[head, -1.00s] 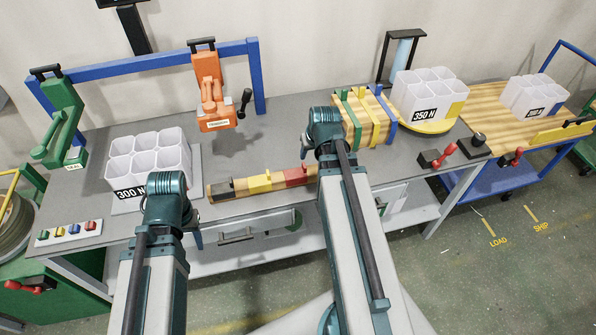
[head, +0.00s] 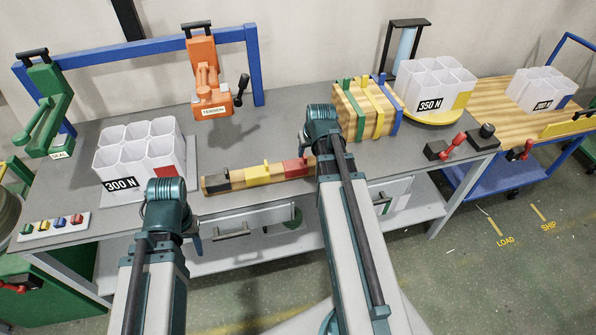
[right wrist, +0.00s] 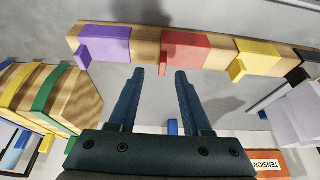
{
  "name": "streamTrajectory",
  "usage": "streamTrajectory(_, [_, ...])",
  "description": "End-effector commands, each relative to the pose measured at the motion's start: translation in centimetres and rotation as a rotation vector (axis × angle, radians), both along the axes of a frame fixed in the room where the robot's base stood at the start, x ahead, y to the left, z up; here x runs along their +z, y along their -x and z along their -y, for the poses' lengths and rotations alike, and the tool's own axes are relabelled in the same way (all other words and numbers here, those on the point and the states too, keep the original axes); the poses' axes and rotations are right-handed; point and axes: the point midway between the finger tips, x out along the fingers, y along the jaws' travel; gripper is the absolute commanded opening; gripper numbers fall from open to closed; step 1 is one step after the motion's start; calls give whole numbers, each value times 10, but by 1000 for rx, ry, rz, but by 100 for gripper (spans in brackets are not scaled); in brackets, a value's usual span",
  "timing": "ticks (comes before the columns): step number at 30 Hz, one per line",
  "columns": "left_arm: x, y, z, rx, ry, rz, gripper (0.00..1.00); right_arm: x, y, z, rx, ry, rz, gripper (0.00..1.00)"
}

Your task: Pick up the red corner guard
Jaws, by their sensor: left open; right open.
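The red corner guard (head: 295,168) sits on a wooden bar (head: 238,180) at the bench's front edge, beside a yellow guard (head: 259,176). In the right wrist view the red guard (right wrist: 187,53) has a small tab pointing toward the camera. My right gripper (right wrist: 160,74) is open and empty; its fingertips lie just short of the bar, with the tab showing between them. I cannot tell the depth gap. In the head view my arm hides the right jaws. My left gripper (head: 196,241) is mostly hidden behind its arm at the bench front, left of the red guard.
A purple guard (right wrist: 104,45) and a black guard (head: 217,184) share the bar. A white 300 N box (head: 138,158) stands behind left. A strapped wooden block (head: 368,110) and a 350 N box (head: 432,88) stand right. An orange tension tool (head: 209,85) hangs above.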

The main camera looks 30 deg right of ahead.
Motion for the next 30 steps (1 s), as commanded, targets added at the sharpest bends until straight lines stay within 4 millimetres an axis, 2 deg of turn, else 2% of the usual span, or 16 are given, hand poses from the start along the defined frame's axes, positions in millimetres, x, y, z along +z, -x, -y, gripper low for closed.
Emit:
streamTrajectory(8, [-8,0,0,0,0,0,50,-8,-2,-1,1,0,0,49])
streamTrajectory(19, [-49,0,0,0,0,0,50,-49,-16,-1,1,0,0,49])
streamTrajectory(28, [-49,0,0,0,0,0,50,-49,-17,-1,1,0,0,49])
streamTrajectory(30, [-49,0,0,0,0,0,50,-49,-17,-1,1,0,0,36])
